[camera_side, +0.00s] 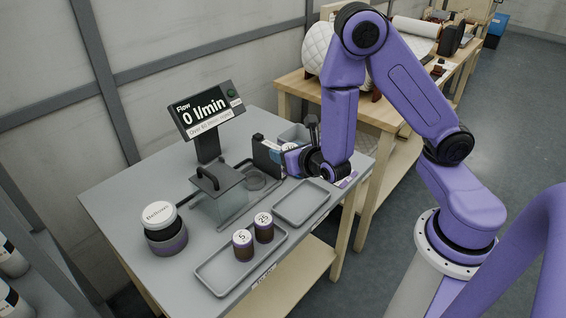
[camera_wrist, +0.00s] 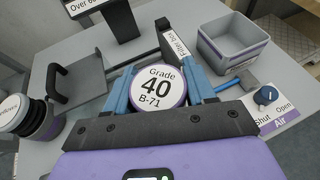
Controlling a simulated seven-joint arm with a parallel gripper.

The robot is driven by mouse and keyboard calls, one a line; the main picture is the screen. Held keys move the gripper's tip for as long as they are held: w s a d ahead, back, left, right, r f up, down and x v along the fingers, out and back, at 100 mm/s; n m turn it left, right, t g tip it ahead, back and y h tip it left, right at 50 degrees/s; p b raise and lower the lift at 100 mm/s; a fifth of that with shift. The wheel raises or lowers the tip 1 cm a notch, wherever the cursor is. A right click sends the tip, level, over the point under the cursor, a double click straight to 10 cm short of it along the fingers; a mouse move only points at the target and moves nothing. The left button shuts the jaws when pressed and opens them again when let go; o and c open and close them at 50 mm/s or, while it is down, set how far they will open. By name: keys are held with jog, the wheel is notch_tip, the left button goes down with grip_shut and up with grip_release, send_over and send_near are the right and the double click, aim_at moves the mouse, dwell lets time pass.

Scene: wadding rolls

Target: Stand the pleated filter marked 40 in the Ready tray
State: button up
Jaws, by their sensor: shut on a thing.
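The filter marked Grade 40 B-71 (camera_wrist: 157,88) shows its round white end in the wrist view, between the blue fingers of my gripper (camera_wrist: 160,73). My gripper is shut on it. In the side view my gripper (camera_side: 297,158) is at the back right of the table, beside the dark filter box (camera_side: 268,157); the filter is mostly hidden there. Two shallow grey trays lie toward the front: an empty one (camera_side: 301,219) and a longer one (camera_side: 214,277). Filters marked 5 (camera_side: 243,245) and 25 (camera_side: 264,227) stand upright in the longer tray. I cannot read which tray is Ready.
A flow display (camera_side: 207,111) reads 0 l/min. A fixture with a black handle (camera_side: 208,178) stands between it and the trays. A bellows (camera_side: 165,230) stands at left. A grey bin (camera_wrist: 235,50) and an air valve knob (camera_wrist: 266,95) are right of the gripper in the wrist view.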

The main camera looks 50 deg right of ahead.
jog(key=shift+s+d+f, duration=0.4)
jog(key=shift+s+f, duration=0.05)
jog(key=shift+f, duration=1.6)
jog(key=shift+s+d+f, duration=0.35)
jog(key=shift+s+f, duration=0.1)
jog(key=shift+f, duration=1.65)
jog(key=shift+s+d+f, duration=0.4)
jog(key=shift+s+f, duration=0.05)
jog(key=shift+f, duration=1.6)
jog(key=shift+f, duration=0.1)
jog(key=o, duration=1.1)
jog(key=shift+o, duration=0.2)
